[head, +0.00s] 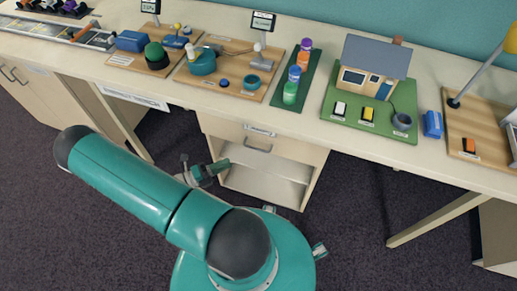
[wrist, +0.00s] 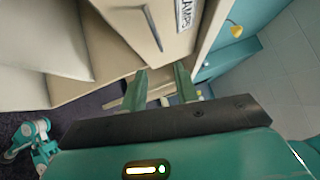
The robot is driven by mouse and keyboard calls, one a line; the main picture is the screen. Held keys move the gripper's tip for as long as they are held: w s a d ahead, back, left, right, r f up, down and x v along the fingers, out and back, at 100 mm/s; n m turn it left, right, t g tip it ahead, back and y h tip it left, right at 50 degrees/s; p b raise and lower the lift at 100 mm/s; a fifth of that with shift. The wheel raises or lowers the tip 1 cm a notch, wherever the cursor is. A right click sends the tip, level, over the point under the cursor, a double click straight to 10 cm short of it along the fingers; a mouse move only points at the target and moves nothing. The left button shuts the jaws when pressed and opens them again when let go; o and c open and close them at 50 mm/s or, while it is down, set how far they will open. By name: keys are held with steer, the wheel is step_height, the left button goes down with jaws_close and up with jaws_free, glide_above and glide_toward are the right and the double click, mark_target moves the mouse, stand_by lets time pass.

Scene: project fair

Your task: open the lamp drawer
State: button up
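The lamp drawer (head: 286,151) is the light wooden front at the top of the unit under the table. It looks shut. Its dark bar handle (head: 258,149) sits below a small white label. In the wrist view the drawer front (wrist: 128,22) is tilted, with the handle (wrist: 153,28) and a label reading LAMPS (wrist: 185,14). My gripper (wrist: 160,84) is open, with its two green fingers apart and nothing seen between them. The handle lies beyond the fingertips, apart from them.
Below the drawer is an open shelf (head: 265,183). The long table (head: 170,20) above it carries project boards, a model house (head: 372,66) and a yellow lamp (head: 510,40). A cabinet stands at left and a slanted table leg (head: 437,219) at right.

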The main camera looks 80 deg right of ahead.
mark_target(259, 149)
steer(key=x, duration=1.4)
jaws_close()
